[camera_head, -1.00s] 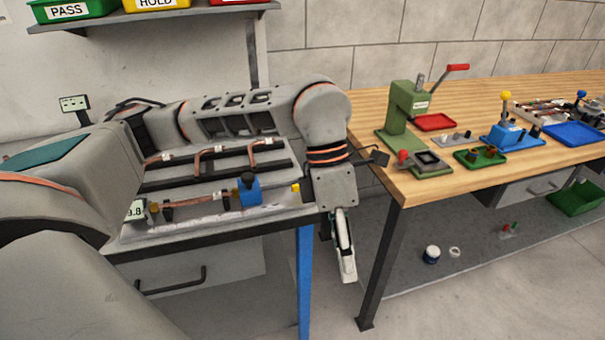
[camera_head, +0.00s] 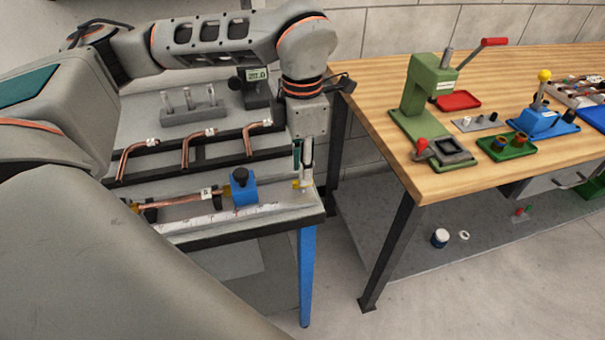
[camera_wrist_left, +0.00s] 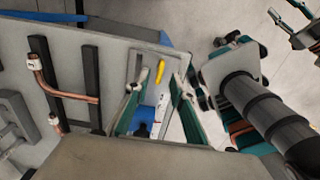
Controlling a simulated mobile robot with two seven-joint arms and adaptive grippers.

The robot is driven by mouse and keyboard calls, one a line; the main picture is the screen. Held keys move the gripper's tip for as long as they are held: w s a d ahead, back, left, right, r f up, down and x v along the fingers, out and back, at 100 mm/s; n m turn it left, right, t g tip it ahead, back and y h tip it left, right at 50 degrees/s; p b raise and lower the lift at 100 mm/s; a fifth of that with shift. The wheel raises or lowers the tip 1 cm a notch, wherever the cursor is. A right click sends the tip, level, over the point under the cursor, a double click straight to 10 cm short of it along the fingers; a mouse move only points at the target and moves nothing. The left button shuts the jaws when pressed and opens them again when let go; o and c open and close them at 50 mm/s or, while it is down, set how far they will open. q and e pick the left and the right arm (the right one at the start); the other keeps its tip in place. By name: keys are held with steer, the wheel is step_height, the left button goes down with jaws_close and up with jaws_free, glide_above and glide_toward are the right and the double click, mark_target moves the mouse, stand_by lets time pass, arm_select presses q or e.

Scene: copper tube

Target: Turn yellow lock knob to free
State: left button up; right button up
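The yellow lock knob (camera_head: 296,184) is a small yellow piece at the right end of the fixture on the left bench, right of a blue block (camera_head: 245,190) with a black knob. My left gripper (camera_head: 304,178) points down beside it. In the left wrist view the gripper (camera_wrist_left: 158,82) is open, and the yellow knob (camera_wrist_left: 160,71) shows between and just beyond the fingertips; I see no contact. The blue block (camera_wrist_left: 147,114) shows between the fingers. My right gripper (camera_wrist_left: 288,14) shows at the upper right of the wrist view, fingers apart and empty.
A copper tube (camera_head: 180,201) lies in the fixture left of the blue block. Several bent tubes rest on a rack (camera_head: 198,152) behind it. A wooden bench (camera_head: 385,95) with a green press (camera_head: 428,100) stands to the right, across a gap.

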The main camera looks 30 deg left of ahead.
arm_select(q)
steer(key=shift+f, duration=1.55)
arm_select(e)
steer(key=shift+w+r, duration=0.2)
steer(key=shift+w, duration=0.05)
arm_select(q)
steer(key=shift+c, duration=0.5)
arm_select(e)
steer(key=shift+w+a+r, duration=0.1)
steer(key=shift+r, duration=0.05)
arm_select(q)
jaws_close()
